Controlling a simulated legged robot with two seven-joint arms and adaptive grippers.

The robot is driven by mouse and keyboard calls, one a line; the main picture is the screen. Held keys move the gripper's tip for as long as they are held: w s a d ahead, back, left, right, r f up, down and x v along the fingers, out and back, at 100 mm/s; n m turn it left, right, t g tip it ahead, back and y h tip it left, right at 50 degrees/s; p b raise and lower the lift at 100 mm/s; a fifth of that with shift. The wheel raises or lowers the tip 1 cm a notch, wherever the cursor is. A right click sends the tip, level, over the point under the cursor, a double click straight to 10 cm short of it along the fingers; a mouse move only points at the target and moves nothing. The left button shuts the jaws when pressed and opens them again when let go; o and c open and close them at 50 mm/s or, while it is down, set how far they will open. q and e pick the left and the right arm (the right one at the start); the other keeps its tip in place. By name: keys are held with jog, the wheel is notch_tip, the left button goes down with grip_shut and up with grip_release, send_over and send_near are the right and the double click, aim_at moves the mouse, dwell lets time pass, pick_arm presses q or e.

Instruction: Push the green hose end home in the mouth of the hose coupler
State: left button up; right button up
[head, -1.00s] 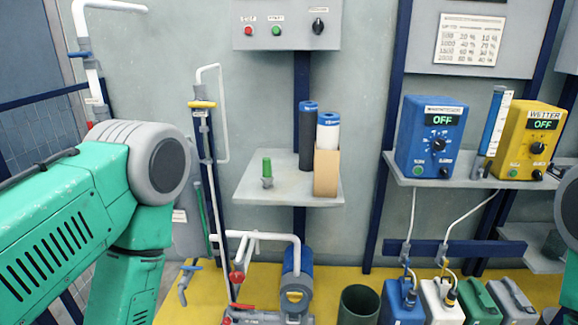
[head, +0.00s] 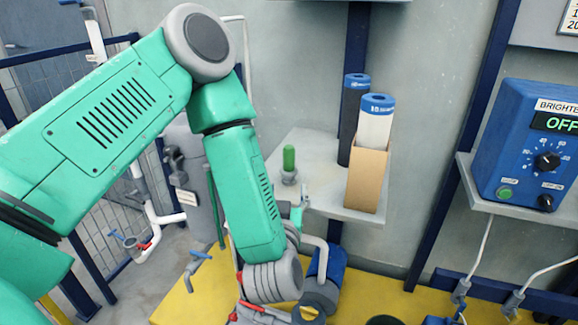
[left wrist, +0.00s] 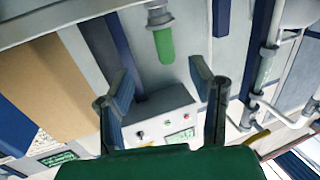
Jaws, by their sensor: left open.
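The green hose end (head: 289,158) stands upright in the grey hose coupler (head: 288,178) on the wall shelf. How deep it sits I cannot tell. In the left wrist view, turned upside down, the hose end (left wrist: 164,45) hangs below the coupler (left wrist: 159,17). My left gripper (left wrist: 160,78) is open and empty, its two fingers spread. The hose end appears between and beyond the fingertips, apart from them. In the head view my left gripper (head: 299,202) is small and partly hidden by my wrist, just below the coupler at the shelf's front. My right gripper is out of view.
On the shelf (head: 335,206), a tan box (head: 366,180) holding a white blue-capped roll (head: 375,125) stands right of the coupler, with a dark roll (head: 352,125) behind it. A blue control unit (head: 530,145) is farther right. Pipes (left wrist: 265,65) run along the wall.

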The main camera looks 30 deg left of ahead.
aim_at(289, 165)
pick_arm(q)
jog(key=x, duration=0.7)
jog(key=shift+w+a+r, duration=0.15)
jog(key=b+x, duration=0.1)
jog(key=x, duration=0.4)
jog(key=shift+a+b, duration=0.25)
jog(key=shift+b, duration=0.05)
jog(key=shift+d+r, duration=0.1)
grip_shut()
